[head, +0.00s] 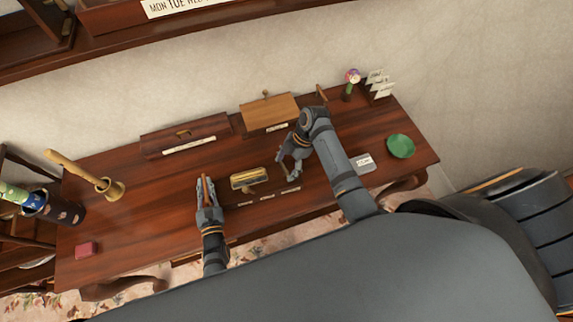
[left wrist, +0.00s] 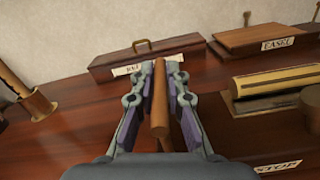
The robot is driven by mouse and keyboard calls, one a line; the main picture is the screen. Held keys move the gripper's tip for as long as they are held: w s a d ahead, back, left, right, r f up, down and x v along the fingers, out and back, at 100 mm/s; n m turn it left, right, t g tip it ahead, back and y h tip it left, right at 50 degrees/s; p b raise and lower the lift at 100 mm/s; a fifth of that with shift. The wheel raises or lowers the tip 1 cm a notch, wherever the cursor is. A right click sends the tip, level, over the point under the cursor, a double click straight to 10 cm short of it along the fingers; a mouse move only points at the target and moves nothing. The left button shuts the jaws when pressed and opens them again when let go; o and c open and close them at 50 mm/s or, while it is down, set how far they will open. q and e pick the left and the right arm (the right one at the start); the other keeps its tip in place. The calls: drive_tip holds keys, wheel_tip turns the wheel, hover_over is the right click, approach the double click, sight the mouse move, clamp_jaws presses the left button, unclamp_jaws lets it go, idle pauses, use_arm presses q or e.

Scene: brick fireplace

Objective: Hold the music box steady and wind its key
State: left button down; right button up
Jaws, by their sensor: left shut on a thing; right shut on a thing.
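A brass cylinder (head: 249,176) on a low base sits mid-desk and looks like the music box. It also shows at the right of the left wrist view (left wrist: 278,84), partly cut off. My left gripper (head: 206,188) is left of it and apart from it, shut on a brown wooden rod (left wrist: 160,100). The rod stands up between the fingers; its lower part is hidden. My right gripper (head: 291,166) is just right of the brass cylinder. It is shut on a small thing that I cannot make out. I cannot pick out the key.
A flat dark case (head: 187,135) and a sloped wooden easel box (head: 268,112) stand behind. A brass mortar with a pestle (head: 110,187) and a red block (head: 87,249) are at the left. A green disc (head: 401,146) and a white card (head: 364,162) lie right. Small labels line the front.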

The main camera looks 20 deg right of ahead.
drive_tip(key=m+t, duration=0.1)
drive_tip(key=m, duration=0.2)
drive_tip(key=m+t, duration=0.1)
drive_tip(key=m, duration=0.2)
drive_tip(key=shift+s, duration=0.2)
drive_tip(key=m+t+h, duration=0.1)
drive_tip(key=m, duration=0.2)
drive_tip(key=m+t+h, duration=0.1)
drive_tip(key=m, duration=0.3)
drive_tip(key=shift+s+a, duration=0.1)
idle(0.3)
drive_tip(key=o, duration=1.2)
drive_tip(key=shift+c, duration=0.2)
drive_tip(key=v, duration=1.2)
drive_tip(key=shift+s, duration=0.2)
